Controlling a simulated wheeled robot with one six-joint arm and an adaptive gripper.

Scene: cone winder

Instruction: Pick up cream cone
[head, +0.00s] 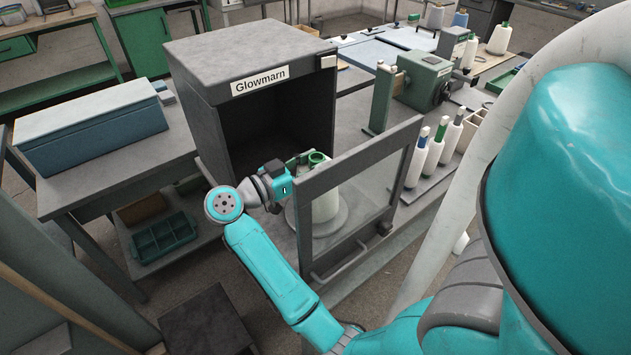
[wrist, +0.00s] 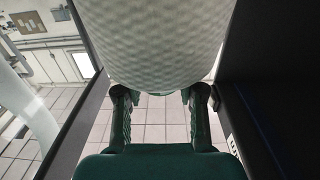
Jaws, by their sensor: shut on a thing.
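The cream cone (head: 326,203) is pale, with a green tip, and shows through the glass of the open cabinet door. It is upright above a round grey disc (head: 333,224); I cannot tell whether they touch. My gripper (head: 302,168) is at the cone's upper end, in front of the dark cabinet opening, and is shut on it. In the wrist view the cone's textured pale body (wrist: 155,45) fills the top middle. My gripper's two fingers (wrist: 159,112) show below it there; their exact contact is hidden.
The grey cabinet labelled "Glowmarn" (head: 245,62) stands open behind my gripper. Its framed glass door (head: 355,165) stands close on the right. Several cones with coloured tips (head: 434,155) stand on a rack farther right. A blue box (head: 92,128) lies on the left table.

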